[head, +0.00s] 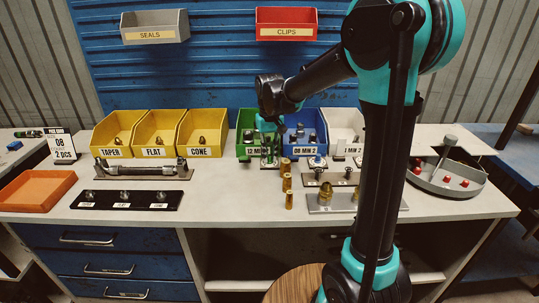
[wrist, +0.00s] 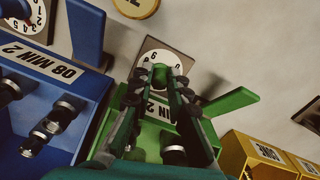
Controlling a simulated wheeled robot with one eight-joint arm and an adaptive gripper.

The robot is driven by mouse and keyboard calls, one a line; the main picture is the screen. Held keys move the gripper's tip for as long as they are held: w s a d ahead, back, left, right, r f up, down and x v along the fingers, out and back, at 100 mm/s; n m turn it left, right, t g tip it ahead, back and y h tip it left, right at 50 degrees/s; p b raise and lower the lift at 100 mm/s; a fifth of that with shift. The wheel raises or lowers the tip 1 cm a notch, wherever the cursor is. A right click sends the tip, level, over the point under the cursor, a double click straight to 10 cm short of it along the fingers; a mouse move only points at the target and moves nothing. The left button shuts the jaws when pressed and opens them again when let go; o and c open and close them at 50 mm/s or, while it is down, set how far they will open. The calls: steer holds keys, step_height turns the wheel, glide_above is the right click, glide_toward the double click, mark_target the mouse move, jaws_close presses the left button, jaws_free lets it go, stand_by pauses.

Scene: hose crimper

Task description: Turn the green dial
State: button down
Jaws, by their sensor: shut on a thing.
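The green dial (wrist: 160,73) is a small green knob on a square plate with a white numbered face, in front of the green bin (wrist: 238,100). In the wrist view my gripper (wrist: 158,84) has its two fingers closed around the knob, and they hide its sides and part of the face. In the head view my gripper (head: 268,146) reaches down at the front of the green bin (head: 245,118), which is labelled "12 MIN". The knob itself is hidden there. I cannot read the dial's setting.
A blue bin (head: 305,122) labelled "08 MIN 2" stands right of the green one, with a white bin (head: 345,118) beyond it. Yellow bins (head: 158,127) stand to the left. Brass fittings (head: 286,180) stand close in front.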

mark_target(270, 155)
steer(key=shift+n, duration=0.6)
steer(key=c, duration=1.5)
jaws_free()
steer(key=shift+o, duration=0.2)
step_height(270, 155, up, 12)
